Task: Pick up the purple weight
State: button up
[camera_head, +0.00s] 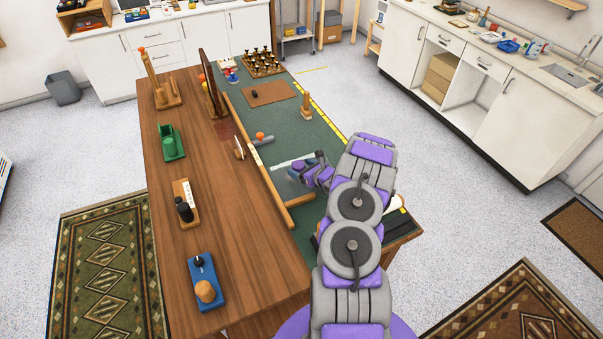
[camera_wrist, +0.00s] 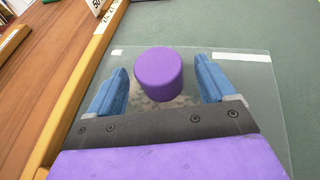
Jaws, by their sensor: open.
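The purple weight (camera_wrist: 159,75) is a short upright cylinder in the wrist view. It stands on a clear, glassy sheet (camera_wrist: 235,75) on the green table surface. My gripper (camera_wrist: 168,80) is open, with one blue finger to the left of the weight and one to the right. The weight is between and slightly beyond the fingertips, with gaps on both sides, so nothing is held. In the head view my gripper (camera_head: 300,168) is over the sheet (camera_head: 285,185), and I cannot make out the weight there apart from my purple arm parts.
A wooden rail (camera_head: 262,180) runs along the left of the sheet. An orange-topped grey object (camera_head: 260,137) lies beyond it. A wooden stand (camera_head: 305,106) and a brown mat (camera_head: 269,94) are farther back. The green surface (camera_head: 310,135) beyond the sheet is mostly clear.

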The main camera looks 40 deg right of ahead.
jog(key=shift+w+d+f, duration=0.25)
jog(key=shift+d, duration=0.35)
jog(key=shift+w+d+f, duration=0.25)
jog(key=shift+d, duration=0.3)
jog(key=a, duration=0.1)
jog(key=a+r, duration=0.1)
jog(key=a, duration=0.1)
jog(key=shift+a, duration=0.1)
jog(key=c, duration=0.4)
jog(key=shift+d, duration=0.3)
jog(key=shift+c, duration=1.3)
jog(key=shift+s+d+f, duration=0.1)
jog(key=shift+d+f, duration=0.2)
jog(key=shift+d, duration=0.45)
jog(key=c, duration=0.3)
jog(key=shift+d, duration=0.1)
jog(key=shift+c, duration=0.7)
jog(key=shift+a+f, duration=0.15)
jog(key=shift+a, duration=0.15)
jog(key=c, duration=0.3)
jog(key=shift+a, duration=0.4)
grip_shut()
